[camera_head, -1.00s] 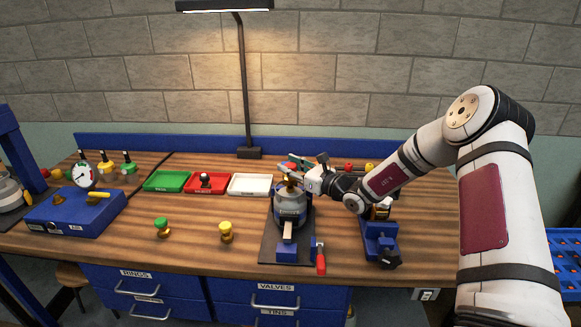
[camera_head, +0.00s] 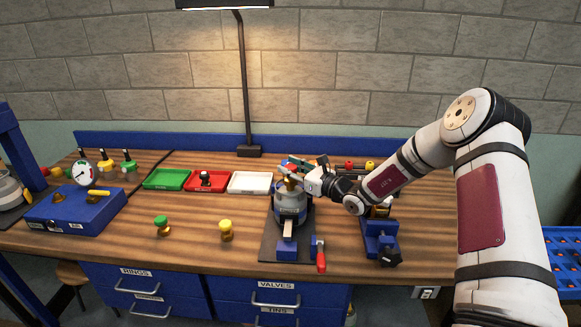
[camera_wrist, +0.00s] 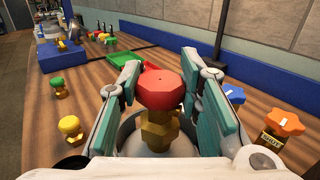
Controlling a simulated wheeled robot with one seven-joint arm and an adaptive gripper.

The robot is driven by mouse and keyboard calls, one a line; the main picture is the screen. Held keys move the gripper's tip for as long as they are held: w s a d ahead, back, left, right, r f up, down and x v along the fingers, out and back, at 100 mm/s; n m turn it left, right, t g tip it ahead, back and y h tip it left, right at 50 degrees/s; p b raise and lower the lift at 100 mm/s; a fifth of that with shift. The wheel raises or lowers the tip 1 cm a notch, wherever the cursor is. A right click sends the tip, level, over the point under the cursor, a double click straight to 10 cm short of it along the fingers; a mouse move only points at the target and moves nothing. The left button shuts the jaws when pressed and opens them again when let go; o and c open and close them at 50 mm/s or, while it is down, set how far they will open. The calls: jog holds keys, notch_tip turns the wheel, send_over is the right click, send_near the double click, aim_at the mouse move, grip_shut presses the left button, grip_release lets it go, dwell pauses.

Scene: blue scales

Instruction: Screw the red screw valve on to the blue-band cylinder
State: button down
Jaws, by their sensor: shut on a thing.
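The blue-band cylinder (camera_head: 291,208) stands upright in a holder on a dark base plate (camera_head: 267,243). The red screw valve (camera_wrist: 160,90) has a red faceted head and a brass stem, and sits over the cylinder's top (camera_wrist: 128,148). My gripper (camera_head: 291,170) is at the cylinder's top, and its teal-padded fingers (camera_wrist: 160,87) are shut on the red screw valve, one on each side. The stem's lower end meets the cylinder's top area; how far it is threaded in cannot be told.
A green-topped valve (camera_head: 161,226) and a yellow-topped valve (camera_head: 226,231) stand left of the cylinder. Green (camera_head: 166,187), red (camera_head: 190,187) and white (camera_head: 236,190) trays lie behind. A red-handled tool (camera_head: 321,260) and a blue vise (camera_head: 381,242) are at the right.

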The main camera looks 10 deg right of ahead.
jog(key=shift+f, duration=0.75)
jog(key=c, duration=1.1)
grip_release()
jog(key=shift+o, duration=0.2)
jog(key=v, duration=1.2)
